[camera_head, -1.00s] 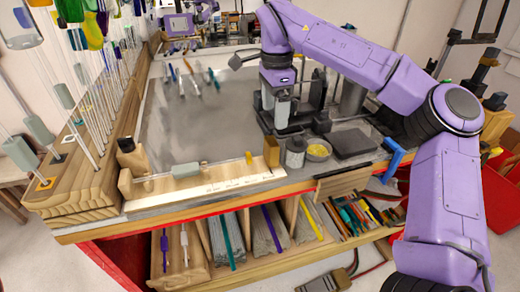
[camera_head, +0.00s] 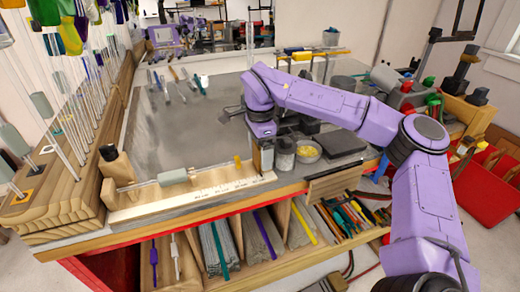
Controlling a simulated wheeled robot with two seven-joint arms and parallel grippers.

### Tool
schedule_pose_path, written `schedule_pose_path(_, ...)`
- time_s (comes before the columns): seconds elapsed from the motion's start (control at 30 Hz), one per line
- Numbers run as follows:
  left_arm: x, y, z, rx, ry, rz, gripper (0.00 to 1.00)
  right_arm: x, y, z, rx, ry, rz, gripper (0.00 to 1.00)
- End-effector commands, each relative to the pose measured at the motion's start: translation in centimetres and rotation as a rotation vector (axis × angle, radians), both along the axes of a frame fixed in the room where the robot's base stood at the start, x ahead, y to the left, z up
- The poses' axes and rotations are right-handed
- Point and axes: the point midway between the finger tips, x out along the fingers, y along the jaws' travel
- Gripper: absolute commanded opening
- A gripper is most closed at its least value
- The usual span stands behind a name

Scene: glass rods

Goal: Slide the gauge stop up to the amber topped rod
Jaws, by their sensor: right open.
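The wooden length gauge (camera_head: 205,195), with a pale printed scale, lies along the front left of the bench. A glass rod lies on it with a grey-green sleeve (camera_head: 172,177) and an amber top (camera_head: 238,164) at its right end. My left gripper is not in view.
A wooden rack of upright glass rods (camera_head: 60,195) stands at the left. A metal cup (camera_head: 285,153), a bowl of yellow bits (camera_head: 307,153) and a dark pad (camera_head: 340,146) are close right of my gripper. The grey bench top (camera_head: 190,125) behind the gauge is mostly clear.

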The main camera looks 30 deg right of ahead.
Motion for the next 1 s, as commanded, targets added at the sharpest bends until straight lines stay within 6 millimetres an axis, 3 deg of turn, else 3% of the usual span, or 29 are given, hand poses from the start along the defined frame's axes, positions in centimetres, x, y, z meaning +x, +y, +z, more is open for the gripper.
schedule_pose_path(0.13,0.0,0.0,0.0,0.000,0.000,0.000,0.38,0.0,0.0,0.0,0.000,-0.001,0.000,0.85)
schedule_pose_path(0.37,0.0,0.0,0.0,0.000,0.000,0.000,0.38,0.0,0.0,0.0,0.000,0.000,0.001,0.10)
schedule_pose_path(0.47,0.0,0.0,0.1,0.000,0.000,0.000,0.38,0.1,0.3,0.1,0.000,0.000,0.002,0.09)
schedule_pose_path(0.73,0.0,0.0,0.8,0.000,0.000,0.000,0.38,1.1,4.5,0.2,-0.002,0.000,0.004,0.09)
schedule_pose_path(1.0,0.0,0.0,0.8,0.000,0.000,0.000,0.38,1.2,5.0,0.1,0.000,-0.001,0.002,0.10)
